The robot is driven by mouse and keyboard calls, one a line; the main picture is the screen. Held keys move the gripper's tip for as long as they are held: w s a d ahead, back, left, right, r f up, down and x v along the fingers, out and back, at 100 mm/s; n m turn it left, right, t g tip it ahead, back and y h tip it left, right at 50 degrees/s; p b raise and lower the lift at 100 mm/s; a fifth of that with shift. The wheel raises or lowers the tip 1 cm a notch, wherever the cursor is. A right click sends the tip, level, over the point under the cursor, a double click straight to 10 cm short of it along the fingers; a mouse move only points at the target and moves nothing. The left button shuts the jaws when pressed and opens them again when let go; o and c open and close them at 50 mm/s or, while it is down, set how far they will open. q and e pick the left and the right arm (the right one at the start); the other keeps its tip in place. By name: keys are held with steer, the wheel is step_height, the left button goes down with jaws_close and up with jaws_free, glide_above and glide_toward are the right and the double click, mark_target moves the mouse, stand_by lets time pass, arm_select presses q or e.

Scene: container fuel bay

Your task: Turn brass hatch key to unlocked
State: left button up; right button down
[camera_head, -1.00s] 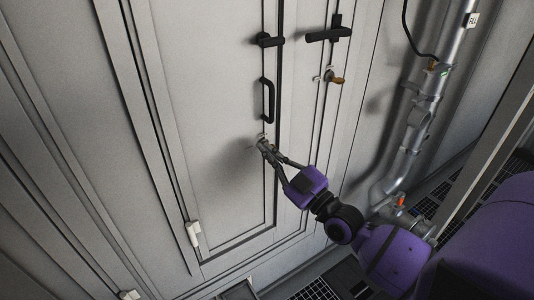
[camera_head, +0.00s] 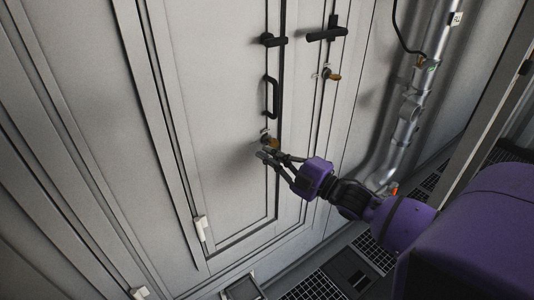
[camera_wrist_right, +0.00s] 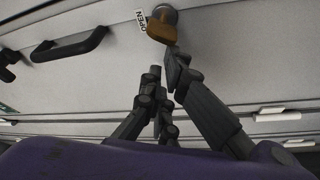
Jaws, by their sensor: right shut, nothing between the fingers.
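The brass key (camera_head: 270,141) sits on the grey door panel below the black pull handle. In the right wrist view the brass key (camera_wrist_right: 162,29) hangs from a round metal lock, beside a small white label (camera_wrist_right: 141,19) reading OPEN. My right gripper (camera_head: 266,155) is shut and empty, just below the key in the head view. My left gripper is not in view.
A second brass-coloured knob (camera_head: 333,76) is on the frame to the right, below a black lever (camera_head: 327,34). The black pull handle (camera_head: 272,97) stands out above the key. A metal pipe (camera_head: 411,110) runs down the right side. The panel left of the key is clear.

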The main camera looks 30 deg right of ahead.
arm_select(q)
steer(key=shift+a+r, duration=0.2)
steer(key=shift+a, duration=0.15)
arm_select(e)
steer(key=shift+f+n, duration=0.2)
steer(key=shift+n, duration=0.5)
arm_select(q)
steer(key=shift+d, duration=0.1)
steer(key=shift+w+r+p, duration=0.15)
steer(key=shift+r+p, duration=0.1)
steer(key=shift+p, duration=0.15)
arm_select(e)
steer(key=shift+f+n+g, duration=0.25)
steer(key=shift+n+g, duration=0.25)
steer(key=shift+n, duration=0.4)
steer(key=shift+f+n, duration=0.1)
steer(key=shift+n, duration=0.2)
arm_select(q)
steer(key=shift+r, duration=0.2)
arm_select(e)
steer(key=shift+f, duration=0.3)
